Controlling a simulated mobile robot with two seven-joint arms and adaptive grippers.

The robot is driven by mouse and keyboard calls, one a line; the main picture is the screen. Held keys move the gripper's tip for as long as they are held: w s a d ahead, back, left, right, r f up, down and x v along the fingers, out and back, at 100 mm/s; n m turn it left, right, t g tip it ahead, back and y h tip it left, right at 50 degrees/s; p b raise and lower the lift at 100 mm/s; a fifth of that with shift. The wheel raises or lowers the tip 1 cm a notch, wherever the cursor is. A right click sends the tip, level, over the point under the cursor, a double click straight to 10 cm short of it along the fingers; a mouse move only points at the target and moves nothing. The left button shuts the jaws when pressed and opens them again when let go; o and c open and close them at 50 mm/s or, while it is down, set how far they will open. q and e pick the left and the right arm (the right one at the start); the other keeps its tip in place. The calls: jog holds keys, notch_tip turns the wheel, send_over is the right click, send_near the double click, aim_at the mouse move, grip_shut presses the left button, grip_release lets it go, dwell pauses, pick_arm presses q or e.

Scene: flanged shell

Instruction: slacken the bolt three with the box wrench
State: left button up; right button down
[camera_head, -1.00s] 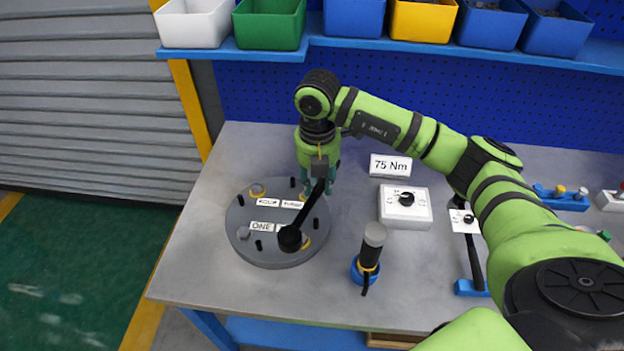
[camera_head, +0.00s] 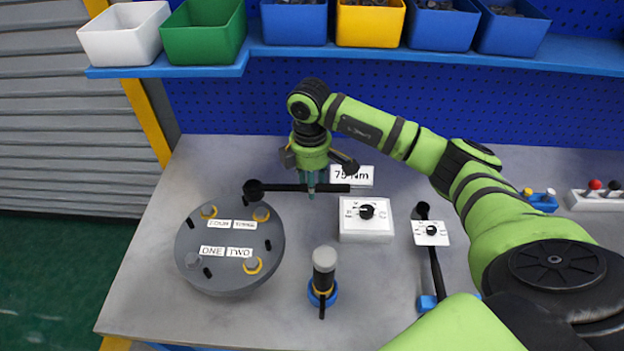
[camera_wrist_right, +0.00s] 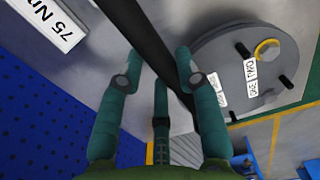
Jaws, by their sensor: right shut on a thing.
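The box wrench (camera_head: 285,188) is a long black bar with a round ring head at its left end. My right gripper (camera_head: 312,190) is shut on its handle, holding it level behind and to the right of the shell. In the right wrist view the teal fingers (camera_wrist_right: 160,90) close around the black bar (camera_wrist_right: 160,45). The flanged shell (camera_head: 230,240) is a grey disc with labels ONE, TWO, THREE, FOUR. My left gripper is not in view.
A 75 Nm sign (camera_head: 352,175) stands behind the gripper. A white dial box (camera_head: 366,219) is to its right. Bins (camera_head: 290,22) line the shelf above.

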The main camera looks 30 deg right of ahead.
jog(key=shift+d, duration=0.15)
jog(key=shift+d+f, duration=0.1)
jog(key=shift+f, duration=0.15)
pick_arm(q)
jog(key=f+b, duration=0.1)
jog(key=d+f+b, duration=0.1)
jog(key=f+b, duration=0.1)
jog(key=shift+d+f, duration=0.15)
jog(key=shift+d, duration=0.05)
pick_arm(e)
notch_tip(320, 180, down, 5)
jog(key=shift+r, duration=0.15)
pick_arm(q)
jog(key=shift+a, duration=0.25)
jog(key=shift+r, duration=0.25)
